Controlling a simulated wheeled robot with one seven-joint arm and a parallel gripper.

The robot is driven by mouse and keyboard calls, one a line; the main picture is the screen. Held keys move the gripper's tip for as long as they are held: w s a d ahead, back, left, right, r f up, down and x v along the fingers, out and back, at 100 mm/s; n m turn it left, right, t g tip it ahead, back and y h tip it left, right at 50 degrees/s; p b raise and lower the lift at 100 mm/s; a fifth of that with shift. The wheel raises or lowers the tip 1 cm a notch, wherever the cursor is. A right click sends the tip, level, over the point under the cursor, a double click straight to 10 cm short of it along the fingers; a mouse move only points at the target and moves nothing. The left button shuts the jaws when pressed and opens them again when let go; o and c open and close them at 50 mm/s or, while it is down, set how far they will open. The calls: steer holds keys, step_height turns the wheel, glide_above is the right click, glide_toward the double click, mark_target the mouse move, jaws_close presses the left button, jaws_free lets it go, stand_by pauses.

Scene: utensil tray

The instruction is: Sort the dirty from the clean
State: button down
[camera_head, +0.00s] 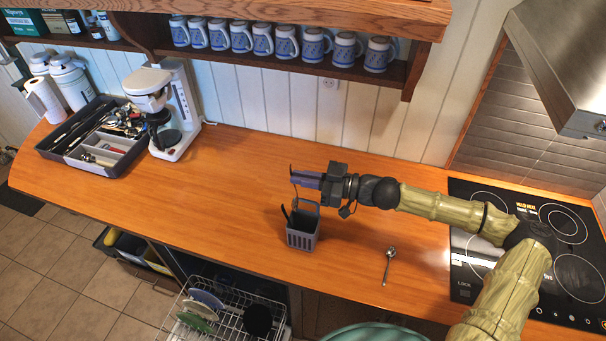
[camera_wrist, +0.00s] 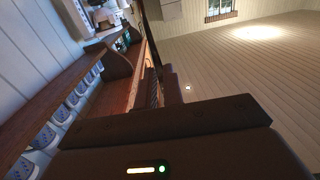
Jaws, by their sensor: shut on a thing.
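My gripper (camera_head: 306,180) is over the counter, just above a grey slotted cutlery basket (camera_head: 301,240). It is shut on a thin dark utensil (camera_head: 291,171), whose kind I cannot tell and which is partly hidden by the fingers. The basket stands upright with a raised handle, and a dark utensil (camera_head: 285,213) sticks out of it. A small metal spoon (camera_head: 390,254) lies on the counter to the right. A dark utensil tray (camera_head: 54,156) at the far left holds several utensils in compartments. In the wrist view the jaws fill the lower part and hide the held thing.
A white coffee maker (camera_head: 150,82) stands beside the tray. A shelf (camera_head: 270,62) with several blue mugs runs along the back wall. A black cooktop (camera_head: 468,268) is at the right. An open dishwasher rack (camera_head: 230,312) with dishes is below the front edge. The counter's middle is clear.

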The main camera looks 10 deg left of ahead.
mark_target(297, 201)
steer(key=shift+f+b, duration=3.25)
steer(key=shift+f, duration=1.65)
steer(key=c, duration=1.5)
jaws_free()
steer(key=shift+o, duration=0.2)
steer(key=shift+d, duration=0.15)
steer(key=s+d+b, duration=0.1)
steer(key=d+b, duration=0.5)
steer(key=d, duration=1.1)
steer(key=shift+s+b, duration=0.25)
steer(key=shift+b, duration=0.05)
